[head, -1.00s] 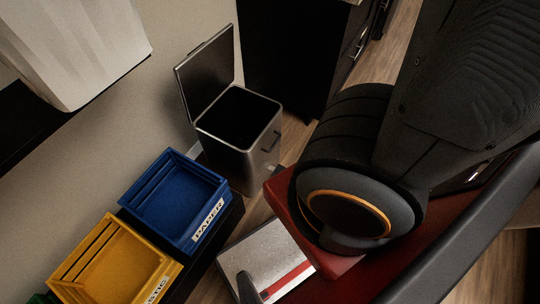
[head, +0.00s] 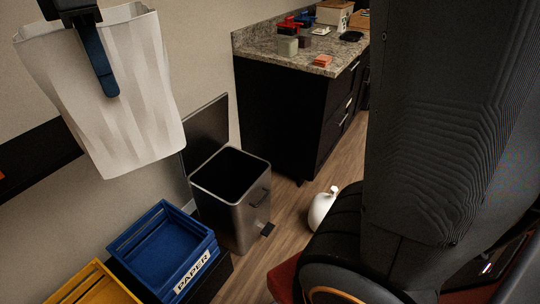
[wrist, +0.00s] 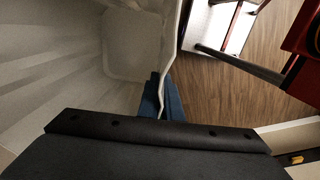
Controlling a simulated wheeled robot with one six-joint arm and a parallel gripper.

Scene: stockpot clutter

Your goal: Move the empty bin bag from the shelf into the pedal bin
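The bin bag (head: 118,105) is white, crinkled and open at the top. It hangs upright at the upper left of the head view, and its inside fills the left of the wrist view (wrist: 70,75). My gripper (head: 108,85) is shut on the bag's rim, with one blue finger outside the wall. Its fingers also show in the wrist view (wrist: 158,100), pinching the rim. The pedal bin (head: 236,215) is a steel box on the floor with its lid (head: 208,130) raised and a dark inside. The bag is up and left of the bin in the picture, apart from its opening.
Blue (head: 165,250) and yellow (head: 92,285) crates stand left of the bin. A dark counter (head: 285,120) with several items on top stands behind it. A white rounded object (head: 321,208) lies on the floor right of the bin. My arm covers the right side.

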